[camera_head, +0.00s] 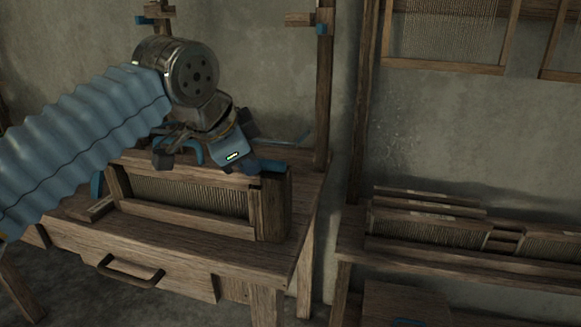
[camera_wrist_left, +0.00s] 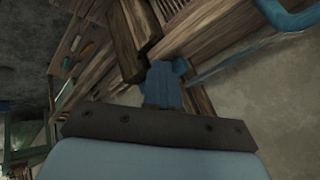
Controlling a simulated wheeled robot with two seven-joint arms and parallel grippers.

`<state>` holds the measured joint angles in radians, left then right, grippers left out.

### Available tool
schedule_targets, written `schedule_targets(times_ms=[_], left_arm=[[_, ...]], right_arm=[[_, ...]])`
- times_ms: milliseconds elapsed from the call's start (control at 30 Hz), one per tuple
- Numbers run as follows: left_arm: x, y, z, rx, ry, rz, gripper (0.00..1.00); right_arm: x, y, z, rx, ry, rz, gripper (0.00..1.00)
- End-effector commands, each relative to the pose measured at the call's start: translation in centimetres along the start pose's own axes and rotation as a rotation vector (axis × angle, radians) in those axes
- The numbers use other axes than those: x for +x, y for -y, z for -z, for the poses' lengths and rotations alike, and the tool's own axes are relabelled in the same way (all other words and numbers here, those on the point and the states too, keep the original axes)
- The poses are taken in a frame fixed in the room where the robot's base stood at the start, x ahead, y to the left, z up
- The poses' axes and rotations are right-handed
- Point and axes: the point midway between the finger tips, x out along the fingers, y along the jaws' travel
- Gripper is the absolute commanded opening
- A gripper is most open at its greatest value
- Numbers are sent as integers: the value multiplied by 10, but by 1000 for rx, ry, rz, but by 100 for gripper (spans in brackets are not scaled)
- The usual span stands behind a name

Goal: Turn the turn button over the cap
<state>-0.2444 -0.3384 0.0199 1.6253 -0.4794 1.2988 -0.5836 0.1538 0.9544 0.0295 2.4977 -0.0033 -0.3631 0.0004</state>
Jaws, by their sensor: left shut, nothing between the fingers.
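The wooden reed frame (camera_head: 190,214) stands on the bench, with a top bar that I take for the cap (camera_head: 140,165) along its upper edge. A thick end post (camera_head: 272,208) stands at its right end. My left gripper (camera_head: 262,166) is shut and empty, its blue fingertips at the top of this post. I cannot tell whether they touch it. In the left wrist view the shut blue fingers (camera_wrist_left: 165,84) lie over the wooden parts beside a dark wooden block (camera_wrist_left: 128,50). I cannot make out the turn button clearly; the gripper may hide it. My right gripper is not in view.
The bench (camera_head: 200,252) has a drawer with a dark handle (camera_head: 130,271). A tall post (camera_head: 323,95) rises behind its right side. A second table (camera_head: 450,252) at the right carries more reed frames (camera_head: 430,222). A blue curved bar (camera_wrist_left: 288,18) shows in the left wrist view.

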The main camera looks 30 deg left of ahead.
Motion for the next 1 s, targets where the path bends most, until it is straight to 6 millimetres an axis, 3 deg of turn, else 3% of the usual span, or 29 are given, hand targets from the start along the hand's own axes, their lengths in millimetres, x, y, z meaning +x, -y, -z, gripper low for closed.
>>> schedule_targets(times_ms=[567, 1000], left_arm=[[0, 8, -2, -12, 1, 17, 0], [8, 6, 14, -6, 0, 15, 0]], right_arm=[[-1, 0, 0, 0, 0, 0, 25], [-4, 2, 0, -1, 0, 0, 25]])
